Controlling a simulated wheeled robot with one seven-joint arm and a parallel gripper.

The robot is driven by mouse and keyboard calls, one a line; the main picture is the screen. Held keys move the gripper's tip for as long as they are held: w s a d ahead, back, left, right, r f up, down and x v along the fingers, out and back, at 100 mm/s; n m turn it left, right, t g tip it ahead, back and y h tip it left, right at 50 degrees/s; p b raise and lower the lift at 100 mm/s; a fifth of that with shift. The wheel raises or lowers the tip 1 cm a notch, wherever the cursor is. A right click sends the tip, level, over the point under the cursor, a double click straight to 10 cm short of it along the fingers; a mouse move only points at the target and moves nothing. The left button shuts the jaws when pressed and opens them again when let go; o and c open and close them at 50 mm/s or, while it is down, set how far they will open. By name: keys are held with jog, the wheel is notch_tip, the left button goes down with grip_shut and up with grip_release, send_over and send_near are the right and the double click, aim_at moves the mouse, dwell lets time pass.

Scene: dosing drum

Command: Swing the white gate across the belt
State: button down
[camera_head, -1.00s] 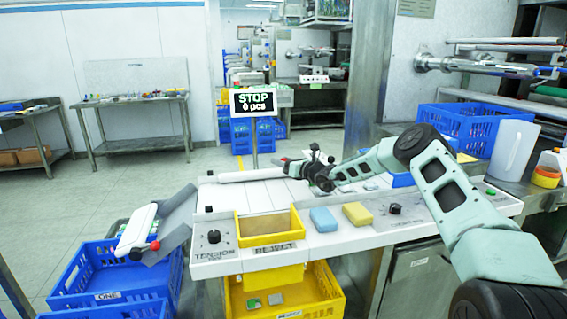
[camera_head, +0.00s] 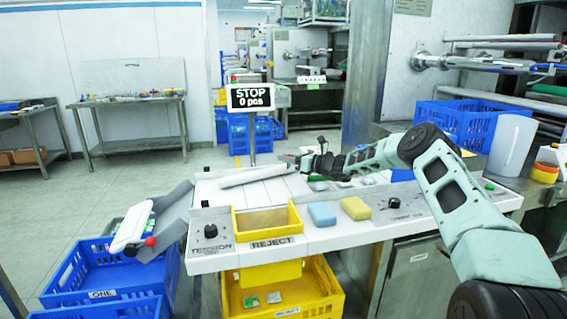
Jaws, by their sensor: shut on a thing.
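The white gate (camera_head: 255,177) is a long bar lying at a slant over the pale slatted belt (camera_head: 268,194), its right end farther from me than its left. My gripper (camera_head: 297,162) reaches in from the right, small in the view, and is shut at the gate's right end. The jaws are too small to show exactly which part they hold. The gate's left end is near the left edge of the belt.
A yellow REJECT bin (camera_head: 267,221), blue block (camera_head: 322,214) and yellow block (camera_head: 356,208) line the front edge. A grey chute (camera_head: 178,212) and a white flap with a red ball (camera_head: 133,229) hang over blue crates (camera_head: 110,278). The STOP sign (camera_head: 251,97) stands behind.

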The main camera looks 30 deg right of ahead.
jog(key=shift+s+d+f+n+g+y+b, duration=0.1)
jog(key=shift+s+d+n+g+y+b, duration=0.25)
jog(key=shift+n+g+y+b, duration=0.25)
jog(key=shift+s+d+f+n+g+y+b, duration=0.1)
jog(key=shift+s+d+n+g+y+b, duration=0.15)
jog(key=shift+d+n+g+y+b, duration=0.35)
jog(key=shift+s+d+r+n+g+y+b, duration=0.1)
jog(key=shift+s+d+n+g+y+b, duration=0.15)
jog(key=shift+n+g+y+b, duration=0.35)
jog(key=shift+r, duration=0.1)
jog(key=c, duration=1.1)
grip_release()
jog(key=shift+c, duration=0.2)
jog(key=shift+s, duration=0.1)
jog(key=v, duration=0.7)
jog(key=shift+s+d, duration=0.1)
jog(key=shift+s, duration=0.05)
